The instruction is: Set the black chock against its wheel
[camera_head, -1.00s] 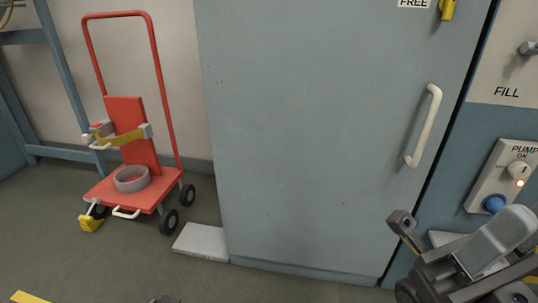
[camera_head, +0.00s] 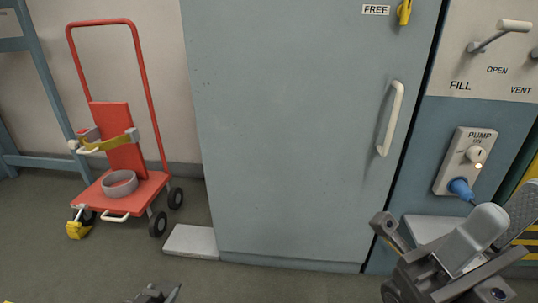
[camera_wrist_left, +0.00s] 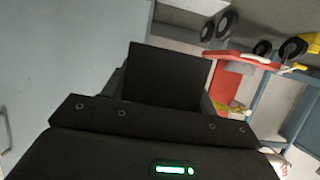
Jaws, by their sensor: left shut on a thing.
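My left gripper (camera_head: 155,294) shows only in part at the bottom edge of the head view. In the left wrist view a black block, seemingly the black chock (camera_wrist_left: 165,75), is held in this gripper, close to the camera. Its lower part is hidden by the gripper body. A red cart (camera_head: 128,190) stands at the left on several black wheels, its near right wheel (camera_head: 158,223) bare on the floor. A yellow chock (camera_head: 79,229) sits at its front left wheel. The cart also shows at the right of the left wrist view (camera_wrist_left: 235,75). My right arm (camera_head: 440,262) fills the lower right.
A grey cabinet (camera_head: 290,130) with a white handle (camera_head: 390,118) stands in the middle. A pale slab (camera_head: 190,241) lies between it and the cart. A pump panel (camera_head: 464,160) is at the right.

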